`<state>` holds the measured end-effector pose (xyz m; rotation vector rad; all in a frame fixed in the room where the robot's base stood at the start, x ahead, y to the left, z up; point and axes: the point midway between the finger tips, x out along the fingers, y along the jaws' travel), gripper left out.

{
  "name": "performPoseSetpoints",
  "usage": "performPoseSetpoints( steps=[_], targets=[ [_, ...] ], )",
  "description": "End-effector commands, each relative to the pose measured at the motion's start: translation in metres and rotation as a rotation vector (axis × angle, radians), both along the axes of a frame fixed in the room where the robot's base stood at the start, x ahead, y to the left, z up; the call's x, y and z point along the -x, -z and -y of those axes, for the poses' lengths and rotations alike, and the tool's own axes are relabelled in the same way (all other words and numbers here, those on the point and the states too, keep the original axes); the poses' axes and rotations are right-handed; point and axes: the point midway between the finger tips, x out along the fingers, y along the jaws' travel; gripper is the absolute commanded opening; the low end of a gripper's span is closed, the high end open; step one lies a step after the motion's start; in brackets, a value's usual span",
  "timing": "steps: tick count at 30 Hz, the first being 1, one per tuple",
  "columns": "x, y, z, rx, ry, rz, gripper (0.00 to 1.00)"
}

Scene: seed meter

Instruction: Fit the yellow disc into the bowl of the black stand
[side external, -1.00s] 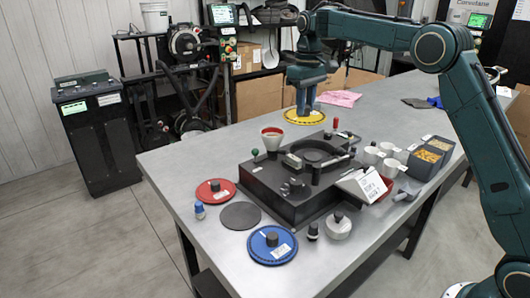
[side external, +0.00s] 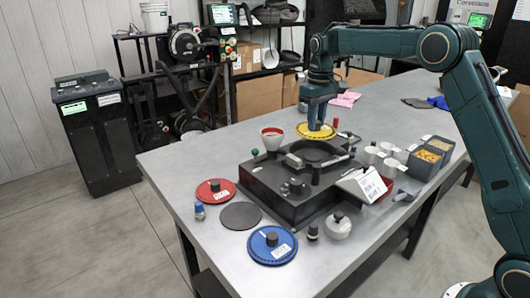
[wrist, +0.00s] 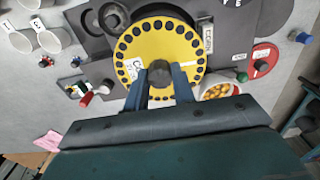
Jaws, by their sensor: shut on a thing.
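The yellow disc (side external: 303,132) has dark holes around its rim, a white label and a dark knob at its middle. My gripper (side external: 318,127) is shut on the knob; the wrist view also shows the fingers (wrist: 160,82) on either side of it. The disc looks roughly level, just behind the bowl (side external: 318,153) of the black stand (side external: 265,182) in the side view. The bowl is round, dark and empty where visible. In the wrist view the yellow disc (wrist: 140,50) covers part of the stand and most of the bowl. The height of the disc above the stand is hard to tell.
A red-and-white cup (side external: 272,137) and a green-knobbed lever stand on the stand's left. A red disc (side external: 215,192), grey disc (side external: 240,215) and blue disc (side external: 271,245) lie in front. Grey bins (side external: 430,157) and white cups are to the right. The table's back right is mostly free.

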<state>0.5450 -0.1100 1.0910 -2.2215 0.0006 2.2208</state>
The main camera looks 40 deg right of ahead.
Motion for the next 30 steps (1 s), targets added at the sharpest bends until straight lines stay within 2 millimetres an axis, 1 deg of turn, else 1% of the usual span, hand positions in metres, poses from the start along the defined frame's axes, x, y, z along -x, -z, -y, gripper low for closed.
performPoseSetpoints(
  steps=[8,24,30],
  targets=[
    [0.000,0.011,0.000,0.000,0.000,-0.001,0.01],
    [0.000,0.047,0.000,0.000,0.000,-0.001,0.01],
    [0.000,0.055,0.000,0.000,0.000,0.000,0.01]
  ],
)
